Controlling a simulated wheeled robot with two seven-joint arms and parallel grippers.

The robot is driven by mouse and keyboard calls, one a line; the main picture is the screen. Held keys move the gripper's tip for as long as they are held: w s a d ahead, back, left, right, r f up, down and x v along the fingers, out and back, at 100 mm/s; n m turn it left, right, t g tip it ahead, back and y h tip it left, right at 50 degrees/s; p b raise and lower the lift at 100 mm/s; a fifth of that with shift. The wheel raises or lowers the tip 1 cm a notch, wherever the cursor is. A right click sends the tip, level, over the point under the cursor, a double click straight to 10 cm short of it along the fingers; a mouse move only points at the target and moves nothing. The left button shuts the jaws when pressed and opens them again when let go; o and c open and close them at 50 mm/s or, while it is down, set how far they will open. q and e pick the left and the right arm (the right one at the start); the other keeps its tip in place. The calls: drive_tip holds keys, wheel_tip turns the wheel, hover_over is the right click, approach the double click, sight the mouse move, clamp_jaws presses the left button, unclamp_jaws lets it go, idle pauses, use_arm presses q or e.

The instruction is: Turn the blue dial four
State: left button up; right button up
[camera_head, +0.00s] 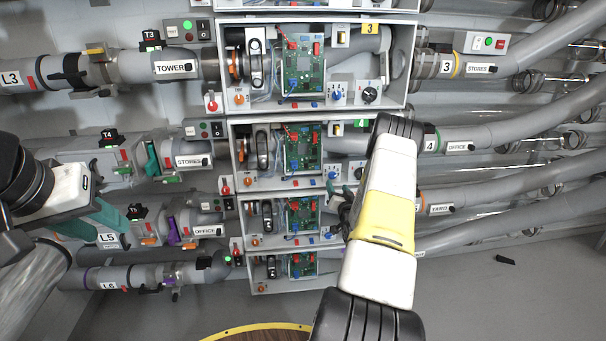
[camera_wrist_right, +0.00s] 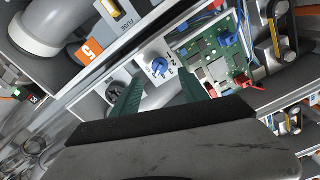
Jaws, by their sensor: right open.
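The blue dial (camera_wrist_right: 160,66) sits on a white plate with printed numbers, in the second cabinet (camera_head: 231,150) from the top, whose right pipe bears a 4. In the head view this dial (camera_head: 332,174) is small, just above my right gripper (camera_head: 346,188). Depth and contact cannot be told. My left gripper (camera_head: 108,222) is at the left by the lower pipes, its teal finger showing; its opening cannot be made out.
A black knob (camera_wrist_right: 115,92) is close to one right finger. A green circuit board (camera_wrist_right: 217,55) lies on the other side. An orange 5 label (camera_wrist_right: 90,50) and a fuse are in the adjoining cabinet. Pipes flank the cabinets. My right forearm covers part of the cabinets' right side.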

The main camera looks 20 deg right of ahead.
sight(333, 177)
drive_tip(key=x, duration=0.7)
drive_tip(key=shift+w, duration=0.2)
clamp_jaws()
drive_tip(key=n, duration=0.3)
drive_tip(key=shift+n, duration=0.3)
drive_tip(key=n, duration=0.4)
idle(0.5)
